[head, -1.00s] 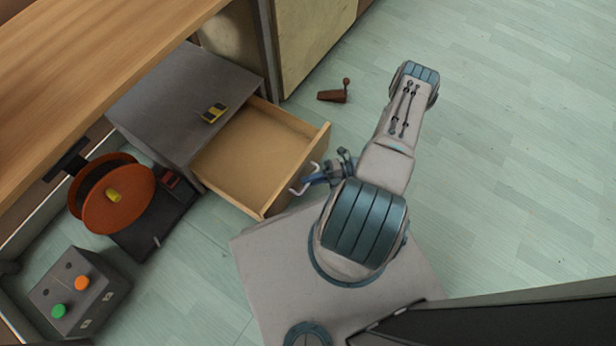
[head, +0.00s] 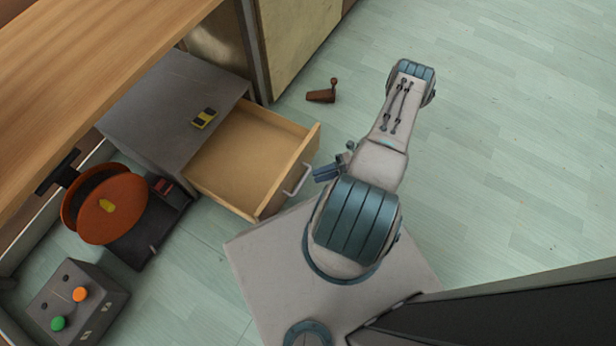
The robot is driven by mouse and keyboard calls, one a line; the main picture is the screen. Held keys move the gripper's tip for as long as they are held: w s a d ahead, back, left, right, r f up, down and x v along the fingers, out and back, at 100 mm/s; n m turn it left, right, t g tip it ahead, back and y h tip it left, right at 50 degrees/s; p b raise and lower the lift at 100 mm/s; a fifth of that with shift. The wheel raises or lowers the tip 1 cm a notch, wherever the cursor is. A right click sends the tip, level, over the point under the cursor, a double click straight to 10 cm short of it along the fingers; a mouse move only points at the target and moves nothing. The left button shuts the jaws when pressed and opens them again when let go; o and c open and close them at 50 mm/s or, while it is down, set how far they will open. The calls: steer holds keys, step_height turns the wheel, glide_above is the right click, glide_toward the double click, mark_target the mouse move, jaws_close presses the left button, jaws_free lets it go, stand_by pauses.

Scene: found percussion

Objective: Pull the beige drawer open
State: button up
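The beige drawer (head: 240,160) is pulled well out of a grey cabinet (head: 170,105), and its inside looks empty. Its pale bar handle (head: 297,180) is on the front face. My gripper (head: 322,174) is just to the right of the handle, with a small gap between them. The gripper is small in view and partly hidden by my arm, so how far its fingers are apart is unclear.
A yellow and black object (head: 204,118) lies on the cabinet top. An orange reel (head: 108,208) and a grey button box (head: 78,303) stand at left. A brown object (head: 321,95) lies on the floor behind the drawer. Floor at right is clear.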

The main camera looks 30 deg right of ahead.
steer(key=v, duration=0.7)
steer(key=shift+d, duration=0.2)
steer(key=shift+r+p, duration=0.1)
steer(key=shift+p, duration=0.2)
